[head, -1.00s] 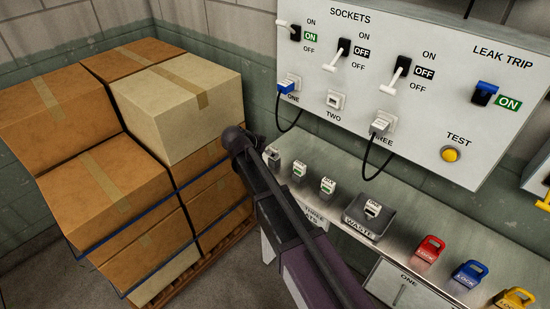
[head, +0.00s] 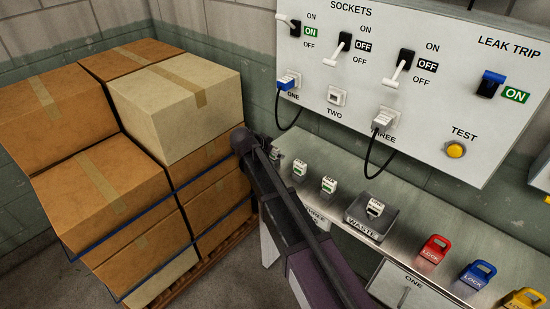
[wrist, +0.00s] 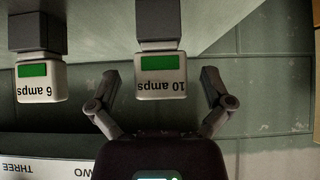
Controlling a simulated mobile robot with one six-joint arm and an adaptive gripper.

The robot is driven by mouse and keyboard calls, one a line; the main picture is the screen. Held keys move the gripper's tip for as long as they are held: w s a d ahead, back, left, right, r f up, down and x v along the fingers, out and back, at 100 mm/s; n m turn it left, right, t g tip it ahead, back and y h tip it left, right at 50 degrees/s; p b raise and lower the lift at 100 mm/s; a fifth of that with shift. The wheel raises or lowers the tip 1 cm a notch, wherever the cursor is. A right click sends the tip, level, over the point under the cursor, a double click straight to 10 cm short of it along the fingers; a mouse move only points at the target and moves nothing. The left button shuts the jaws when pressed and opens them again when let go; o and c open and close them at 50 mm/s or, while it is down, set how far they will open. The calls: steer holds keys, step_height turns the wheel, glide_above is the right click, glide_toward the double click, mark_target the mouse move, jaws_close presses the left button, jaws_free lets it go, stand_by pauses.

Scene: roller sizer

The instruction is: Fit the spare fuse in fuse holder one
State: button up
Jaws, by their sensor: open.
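In the wrist view my gripper (wrist: 160,78) is open, its two fingers on either side of a fuse (wrist: 161,76) marked "10 amps", with a gap on both sides. A second fuse (wrist: 40,80), marked "6 amps", stands to its left; both appear upside down. In the head view two white fuses with green marks, one (head: 300,168) and another (head: 329,186), stand on the metal shelf. A fuse with a dark label (head: 375,207) is in the waste tray (head: 367,228). I cannot identify fuse holder one.
The sockets panel (head: 420,130) hangs above the shelf (head: 405,210), with plugs and hanging cables. Red (head: 433,249), blue (head: 478,274) and yellow (head: 522,300) locks stand at the right. A cover marked "ONE" (head: 395,292) is below. Stacked boxes (head: 120,180) fill the left.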

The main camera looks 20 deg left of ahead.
steer(key=shift+w+f, duration=0.2)
steer(key=shift+f, duration=0.05)
stand_by(0.4)
steer(key=c, duration=1)
